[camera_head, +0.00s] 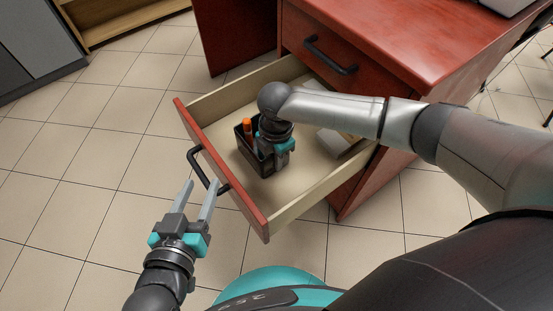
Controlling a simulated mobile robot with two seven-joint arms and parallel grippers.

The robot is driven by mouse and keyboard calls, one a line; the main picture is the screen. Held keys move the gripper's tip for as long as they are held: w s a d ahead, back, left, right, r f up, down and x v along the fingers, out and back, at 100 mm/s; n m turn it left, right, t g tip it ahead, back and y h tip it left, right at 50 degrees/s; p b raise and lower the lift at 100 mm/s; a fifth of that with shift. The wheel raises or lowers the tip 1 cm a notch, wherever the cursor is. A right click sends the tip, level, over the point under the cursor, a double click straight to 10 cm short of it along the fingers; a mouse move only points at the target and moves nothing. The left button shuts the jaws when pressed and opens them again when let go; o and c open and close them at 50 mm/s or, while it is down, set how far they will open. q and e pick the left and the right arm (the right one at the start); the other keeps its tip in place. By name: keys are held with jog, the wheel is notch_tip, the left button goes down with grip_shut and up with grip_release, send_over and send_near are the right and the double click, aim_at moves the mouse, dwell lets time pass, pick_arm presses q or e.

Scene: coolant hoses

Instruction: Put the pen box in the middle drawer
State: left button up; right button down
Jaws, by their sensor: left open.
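The pen box (245,150) is a small dark box with orange items standing in it. It is inside the open drawer (243,203), which has a red front, pale wooden sides and a dark handle (195,160). My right gripper (272,158) points down at the pen box from above and covers its right part. Its fingers are hidden, so I cannot tell whether they grip the box or whether the box rests on the drawer floor. My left gripper (197,190) is open and empty, with its fingertips close to the drawer handle.
The red desk (430,50) has a closed drawer (325,48) with a dark handle above the open one. Pale objects (338,143) lie at the right in the open drawer, partly behind my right arm. A wooden shelf (120,22) stands at the back left. The tiled floor at left is clear.

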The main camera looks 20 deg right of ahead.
jog(key=c, duration=1.5)
grip_release()
jog(key=shift+f, duration=0.15)
jog(key=o, duration=0.5)
jog(key=shift+c, duration=0.2)
